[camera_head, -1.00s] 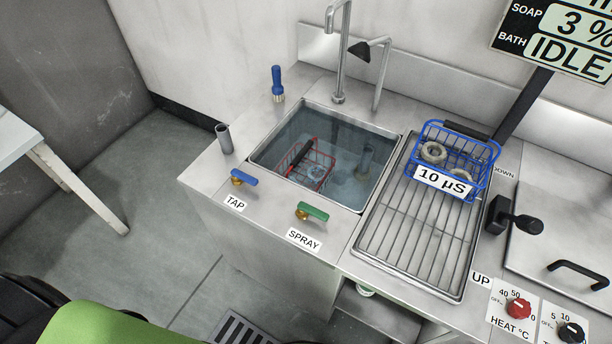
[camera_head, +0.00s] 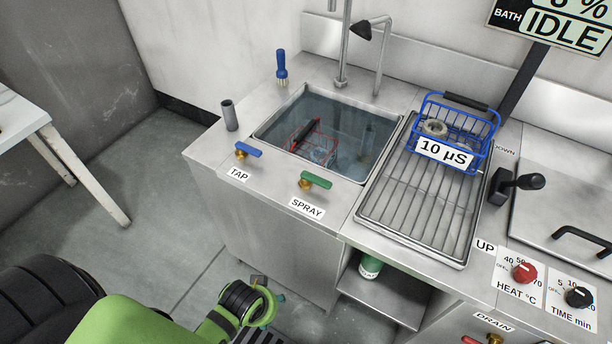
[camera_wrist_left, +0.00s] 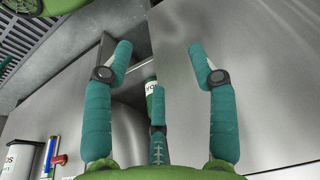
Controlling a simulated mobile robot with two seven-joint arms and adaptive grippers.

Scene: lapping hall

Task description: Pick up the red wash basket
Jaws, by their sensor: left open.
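The red wash basket (camera_head: 316,147) sits in the water of the sink (camera_head: 258,136), near its front left, with a dark bar across its top. The water blurs its lower part. My left arm comes in at the lower left of the head view. My left gripper (camera_head: 266,308) is low in front of the counter, well below the sink and apart from the basket. In the left wrist view my left gripper (camera_wrist_left: 158,62) is open and empty, its teal fingers spread before steel cabinet panels. My right gripper does not show.
A blue basket (camera_head: 482,150) labelled 10 µS holds rings on the drain rack (camera_head: 420,215). The tap lever (camera_head: 248,150) and spray lever (camera_head: 315,180) stand at the sink's front edge. A tall faucet (camera_head: 344,50) rises behind. A white table (camera_head: 22,118) is at left.

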